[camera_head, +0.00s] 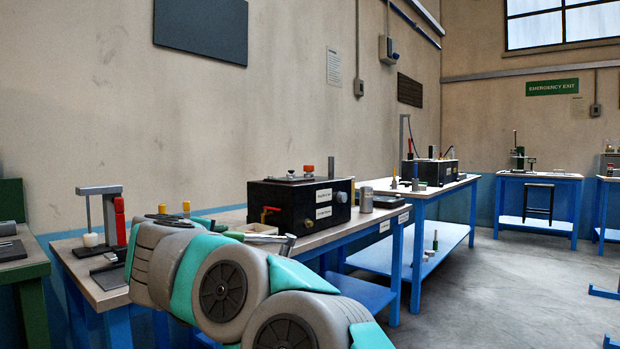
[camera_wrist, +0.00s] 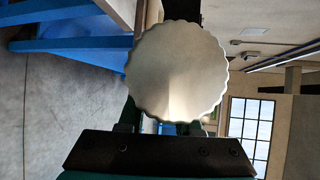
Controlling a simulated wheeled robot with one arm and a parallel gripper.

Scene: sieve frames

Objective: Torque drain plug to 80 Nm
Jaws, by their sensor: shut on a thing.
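My gripper (camera_wrist: 165,127) is shut on a round pale metal disc (camera_wrist: 177,70) with a scalloped edge. The disc faces the wrist camera and hides most of the fingers and whatever lies behind it. I cannot tell whether it is the drain plug. A black box (camera_head: 285,207) with white labels and a red-handled valve (camera_head: 270,213) stands on that bench. No drain plug or torque readout can be made out.
The near bench (camera_head: 330,232) also holds a grey cylinder (camera_head: 366,199) and a stand with a red-handled tool (camera_head: 119,215) at left. A second blue-legged bench (camera_head: 425,190) stands behind. The concrete floor (camera_head: 490,290) at right is mostly clear.

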